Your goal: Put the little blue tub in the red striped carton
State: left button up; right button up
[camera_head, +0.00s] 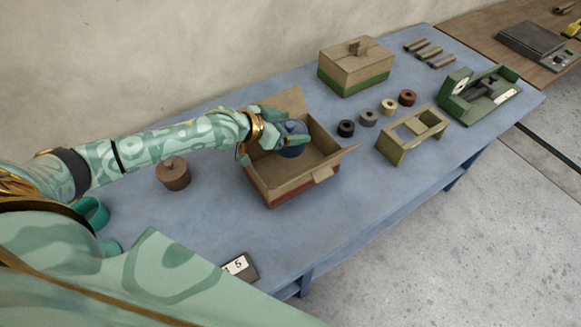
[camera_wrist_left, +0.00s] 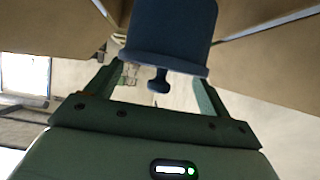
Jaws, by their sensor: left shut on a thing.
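The little blue tub (camera_head: 292,150) is in my left gripper (camera_head: 283,137), at the back of the red striped carton's opening. I cannot tell exactly how deep it is in the carton. The red striped carton (camera_head: 290,193) stands open on the blue table with its flaps spread. In the left wrist view the dark blue tub (camera_wrist_left: 168,35) has its knobbed lid toward the gripper (camera_wrist_left: 155,75), between the fingers. Tan carton flaps (camera_wrist_left: 265,55) show on both sides there. My right gripper is not in view.
A closed carton with a green stripe (camera_head: 356,80) stands behind to the right. Several small rolls (camera_head: 369,118) and a green wooden stand (camera_head: 412,150) are right of the open carton. A brown lidded pot (camera_head: 173,175) stands left.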

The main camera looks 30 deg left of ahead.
pick_arm(q)
notch_tip(320, 180, down, 6)
jog(key=shift+f+b, duration=0.25)
jog(key=shift+b, duration=0.7)
notch_tip(320, 180, down, 4)
jog(key=shift+r+b, duration=0.1)
jog(key=shift+b, duration=0.7)
jog(key=o, duration=1.2)
jog(key=shift+r, duration=0.1)
jog(key=shift+c, duration=0.2)
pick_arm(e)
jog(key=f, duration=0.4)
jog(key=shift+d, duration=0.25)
pick_arm(q)
jog(key=p+v, duration=0.4)
jog(key=v, duration=0.8)
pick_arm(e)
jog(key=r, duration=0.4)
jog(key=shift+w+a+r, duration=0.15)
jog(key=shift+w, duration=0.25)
